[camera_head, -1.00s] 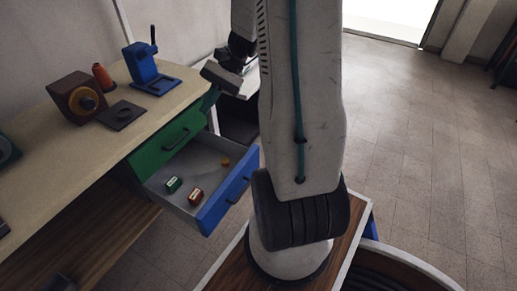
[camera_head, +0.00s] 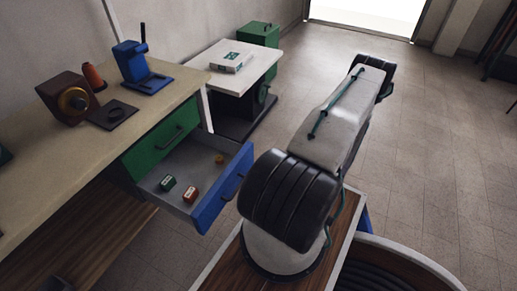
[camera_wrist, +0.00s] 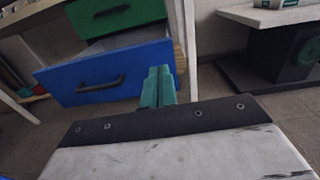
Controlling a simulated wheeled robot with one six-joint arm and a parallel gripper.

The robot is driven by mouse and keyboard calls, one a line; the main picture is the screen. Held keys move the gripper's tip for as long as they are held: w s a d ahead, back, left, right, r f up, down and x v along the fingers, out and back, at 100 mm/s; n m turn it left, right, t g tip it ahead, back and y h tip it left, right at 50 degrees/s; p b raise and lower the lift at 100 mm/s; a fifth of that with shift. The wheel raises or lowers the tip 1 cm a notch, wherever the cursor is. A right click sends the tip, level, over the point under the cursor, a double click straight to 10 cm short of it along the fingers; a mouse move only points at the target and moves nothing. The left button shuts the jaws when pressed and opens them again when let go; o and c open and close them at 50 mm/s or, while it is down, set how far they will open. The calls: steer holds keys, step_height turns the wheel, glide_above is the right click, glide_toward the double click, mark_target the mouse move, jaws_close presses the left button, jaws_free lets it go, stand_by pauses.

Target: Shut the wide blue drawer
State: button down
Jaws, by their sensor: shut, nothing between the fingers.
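The wide blue drawer (camera_head: 222,189) stands pulled out below the green drawer (camera_head: 162,141) of the workbench. Inside it lie a small green box (camera_head: 168,183), a small red box (camera_head: 190,194) and a small orange item (camera_head: 219,159). In the wrist view the blue front (camera_wrist: 110,75) with its dark handle (camera_wrist: 101,84) faces me, at the left. My gripper (camera_wrist: 158,84) shows there as teal fingers, shut and empty, in front of the right end of the blue front. I cannot tell whether they touch it. In the head view my gripper is hidden behind my arm.
A blue tool stand (camera_head: 139,67), a brown box-shaped device (camera_head: 68,97) and an orange spool (camera_head: 94,77) stand on the bench top (camera_head: 60,150). A white-topped side table (camera_head: 222,79) stands beyond it. The tiled floor (camera_head: 430,150) at right is clear.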

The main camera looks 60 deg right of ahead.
glide_toward(252, 145)
steer(key=shift+m+h, duration=0.3)
steer(key=w, duration=0.4)
steer(key=w+a, duration=0.1)
steer(key=w, duration=0.1)
steer(key=shift+w+a+r, duration=0.1)
steer(key=shift+w, duration=0.3)
